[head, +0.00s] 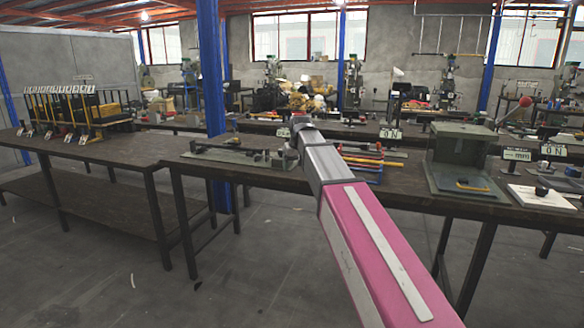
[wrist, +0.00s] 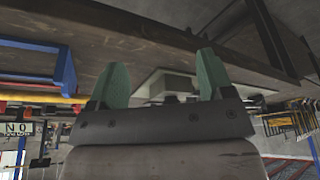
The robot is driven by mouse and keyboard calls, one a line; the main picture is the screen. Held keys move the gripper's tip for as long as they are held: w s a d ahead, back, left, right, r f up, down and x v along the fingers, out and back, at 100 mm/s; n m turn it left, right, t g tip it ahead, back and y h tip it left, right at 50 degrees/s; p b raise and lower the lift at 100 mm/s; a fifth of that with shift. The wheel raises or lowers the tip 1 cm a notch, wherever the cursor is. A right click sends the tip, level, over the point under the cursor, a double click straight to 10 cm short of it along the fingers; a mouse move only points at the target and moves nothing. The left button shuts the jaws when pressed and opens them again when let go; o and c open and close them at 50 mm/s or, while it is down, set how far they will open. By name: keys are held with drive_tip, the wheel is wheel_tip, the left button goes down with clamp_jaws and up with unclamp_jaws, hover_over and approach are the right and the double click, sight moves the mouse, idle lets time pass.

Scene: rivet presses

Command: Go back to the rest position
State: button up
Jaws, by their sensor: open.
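My gripper (wrist: 158,76) shows in the wrist view with its two green fingers spread apart and nothing between them. Behind the fingers, a pale flat-sided object (wrist: 165,86) lies farther off. The wrist view looks tilted over, with the dark bench edge (wrist: 70,68) running across above the fingers. I cannot tell the exact gap between gripper and bench.
A green box-like press (head: 462,150) with a red-knobbed lever stands right of my arm. Coloured bars (head: 370,160) lie beside the arm, and a flat fixture (head: 228,152) lies left of it. A tool rack (head: 75,110) stands on the left bench.

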drive_tip(key=s+d+f+m+g, duration=0.1)
drive_tip(key=s+d+f, duration=0.5)
drive_tip(key=s+f, duration=0.3)
drive_tip(key=s+d+f+m+g, duration=0.1)
drive_tip(key=s+d+f, duration=0.4)
drive_tip(key=s+f, duration=0.4)
drive_tip(key=s+d+f+m+g+h, duration=0.1)
drive_tip(key=s+d+f, duration=0.5)
drive_tip(key=f, duration=1.1)
drive_tip(key=s, duration=0.3)
drive_tip(key=shift+s+d+f+g, duration=0.3)
drive_tip(key=shift+s+d+f, duration=0.05)
drive_tip(key=shift+f, duration=0.05)
drive_tip(key=shift+w, duration=0.1)
idle(1.8)
